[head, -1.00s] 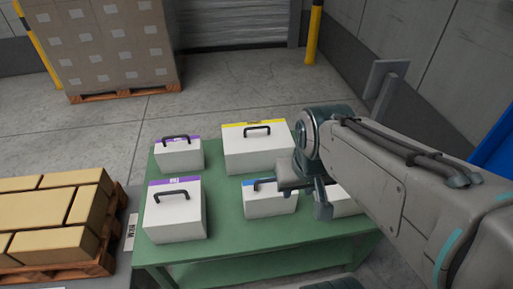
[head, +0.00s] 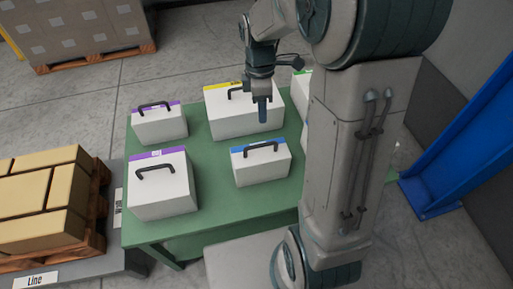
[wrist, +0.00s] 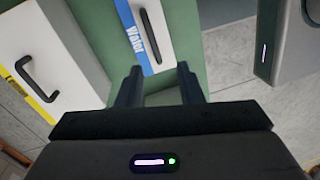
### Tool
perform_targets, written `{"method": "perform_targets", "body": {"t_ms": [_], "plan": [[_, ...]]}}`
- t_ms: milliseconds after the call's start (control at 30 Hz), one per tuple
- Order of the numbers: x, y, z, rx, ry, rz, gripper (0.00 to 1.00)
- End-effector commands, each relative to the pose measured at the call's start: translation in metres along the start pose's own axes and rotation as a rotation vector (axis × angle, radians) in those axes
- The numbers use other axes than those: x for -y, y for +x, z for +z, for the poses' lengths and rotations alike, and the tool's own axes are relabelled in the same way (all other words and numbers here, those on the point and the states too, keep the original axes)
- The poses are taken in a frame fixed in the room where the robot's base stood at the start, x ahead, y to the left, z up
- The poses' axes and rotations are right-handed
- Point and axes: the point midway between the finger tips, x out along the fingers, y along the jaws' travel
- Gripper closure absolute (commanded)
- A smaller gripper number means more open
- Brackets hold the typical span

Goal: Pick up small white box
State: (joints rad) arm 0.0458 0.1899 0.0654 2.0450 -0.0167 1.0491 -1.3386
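Several white boxes with black handles stand on a green table (head: 215,185). The smaller ones are a purple-striped box (head: 160,126) at back left and a blue-striped box (head: 262,170) near the middle front. The blue-striped box also shows in the wrist view (wrist: 175,22), with "Water" lettering. My gripper (head: 262,112) points down in front of the yellow-striped box (head: 228,123), behind the blue-striped one. In the wrist view my gripper (wrist: 162,80) is open and empty, its fingers apart just short of the blue-striped box. Whether they touch it cannot be told.
A larger purple-striped box (head: 165,198) stands at front left. Green-striped white boxes (head: 301,88) at right are mostly hidden behind my arm. A pallet of tan cartons (head: 40,200) is at left, and stacked cartons (head: 80,28) stand at back left. A blue post (head: 455,150) is at right.

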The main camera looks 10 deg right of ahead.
Motion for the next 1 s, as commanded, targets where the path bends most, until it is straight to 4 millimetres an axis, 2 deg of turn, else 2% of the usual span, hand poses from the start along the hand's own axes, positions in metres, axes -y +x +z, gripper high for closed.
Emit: {"method": "perform_targets", "body": {"t_ms": [100,233,367,600,700,867,1000], "plan": [[-0.014,0.015,-0.003,0.002,-0.126,-0.037,0.66],[-0.02,0.024,-0.005,0.001,-0.192,-0.055,0.66],[-0.019,0.042,-0.005,0.001,-0.205,-0.061,0.66],[-0.017,0.089,-0.004,0.001,-0.203,-0.06,0.66],[-0.016,0.101,-0.004,0.001,-0.202,-0.059,0.66],[-0.016,0.11,-0.004,0.001,-0.202,-0.057,0.66],[-0.016,0.128,-0.001,0.001,-0.203,-0.06,0.66]]}}
